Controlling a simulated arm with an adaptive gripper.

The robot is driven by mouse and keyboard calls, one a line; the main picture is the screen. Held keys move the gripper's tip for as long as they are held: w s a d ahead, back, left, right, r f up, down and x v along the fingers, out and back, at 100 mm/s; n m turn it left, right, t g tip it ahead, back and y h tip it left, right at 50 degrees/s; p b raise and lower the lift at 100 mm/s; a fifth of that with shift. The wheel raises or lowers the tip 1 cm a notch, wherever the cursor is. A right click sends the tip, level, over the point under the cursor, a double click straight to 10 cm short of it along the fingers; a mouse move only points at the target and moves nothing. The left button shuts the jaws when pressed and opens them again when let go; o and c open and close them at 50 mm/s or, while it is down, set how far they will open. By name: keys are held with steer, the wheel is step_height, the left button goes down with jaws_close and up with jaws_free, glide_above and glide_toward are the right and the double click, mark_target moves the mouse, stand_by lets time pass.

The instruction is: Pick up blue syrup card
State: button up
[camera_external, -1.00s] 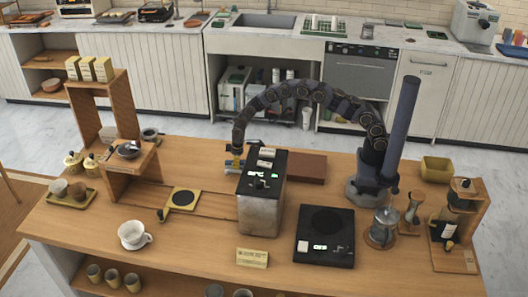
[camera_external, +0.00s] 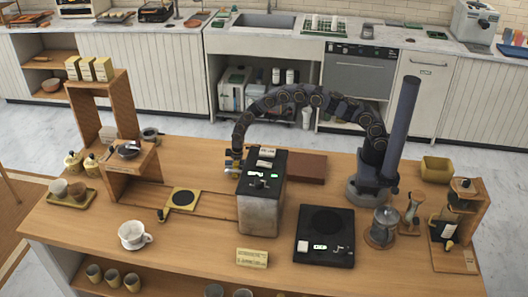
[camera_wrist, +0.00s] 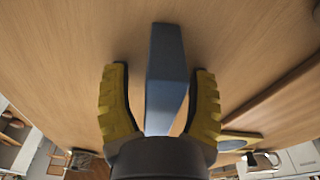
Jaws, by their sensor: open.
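The blue syrup card (camera_wrist: 167,75) shows in the wrist view as an upright blue-grey slab over the wooden tabletop. My gripper (camera_wrist: 160,70) is open, with its two yellow ribbed fingers on either side of the card. There is a gap on the left; on the right the finger is close to the card, and contact is hard to tell. In the external view my gripper (camera_external: 232,168) is low over the counter, partly hidden by the black-topped machine. The card is too small to make out clearly there.
The black-topped metal machine (camera_external: 261,205) stands right beside my gripper. A brown flat box (camera_external: 307,168) lies behind it. A yellow-edged plate (camera_external: 171,200) and a wooden shelf (camera_external: 118,185) are to the left. A white cup (camera_external: 131,236) stands in front.

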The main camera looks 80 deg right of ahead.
steer(key=shift+c, duration=0.3)
jaws_close()
